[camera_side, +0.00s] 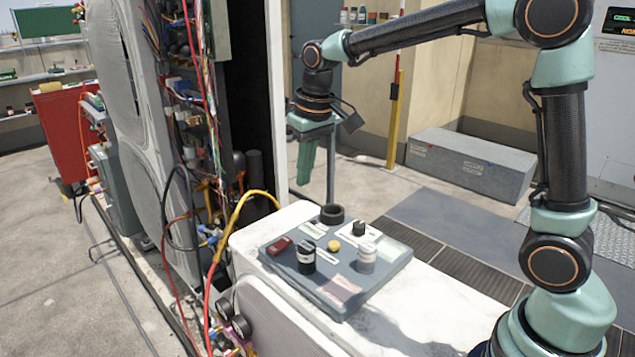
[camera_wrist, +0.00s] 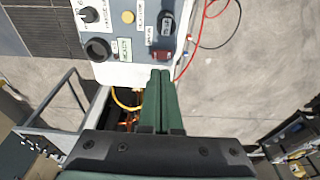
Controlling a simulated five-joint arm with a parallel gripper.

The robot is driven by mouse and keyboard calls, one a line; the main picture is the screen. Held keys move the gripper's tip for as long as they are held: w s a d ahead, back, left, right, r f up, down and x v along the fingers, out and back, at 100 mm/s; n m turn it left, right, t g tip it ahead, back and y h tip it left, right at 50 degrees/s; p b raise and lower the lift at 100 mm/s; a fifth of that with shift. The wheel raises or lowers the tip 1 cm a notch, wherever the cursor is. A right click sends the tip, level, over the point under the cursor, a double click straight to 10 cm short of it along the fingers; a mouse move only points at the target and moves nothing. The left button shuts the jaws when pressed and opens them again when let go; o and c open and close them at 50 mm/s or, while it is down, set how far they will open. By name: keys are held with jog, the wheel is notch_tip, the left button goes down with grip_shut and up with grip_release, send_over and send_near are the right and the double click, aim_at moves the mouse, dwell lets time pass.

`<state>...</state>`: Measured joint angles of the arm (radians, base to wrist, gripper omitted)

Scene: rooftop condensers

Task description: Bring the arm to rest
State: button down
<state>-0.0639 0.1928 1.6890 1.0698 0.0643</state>
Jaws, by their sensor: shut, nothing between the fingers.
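My gripper (camera_side: 306,160) points down with its green fingers together and nothing between them. It hangs in the air beyond the far edge of the grey control panel (camera_side: 380,284), above and clear of it. In the wrist view my gripper (camera_wrist: 163,76) shows as two shut green fingers, their tips by the panel's edge in the picture. My arm is raised and bent, reaching from the right side to the left.
The panel bears a black ring (camera_side: 332,214), a yellow button (camera_side: 334,246), a red rocker switch (camera_side: 279,246) and several knobs. It sits on a white housing (camera_side: 440,310). An open condenser unit (camera_side: 130,100) with loose wires stands left. A grey block (camera_side: 470,165) lies behind.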

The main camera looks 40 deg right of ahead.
jog(key=s+d+r+t, duration=0.1)
jog(key=s+d+t, duration=0.2)
jog(key=s, duration=1.3)
jog(key=shift+s+r, duration=0.15)
jog(key=shift+r, duration=0.2)
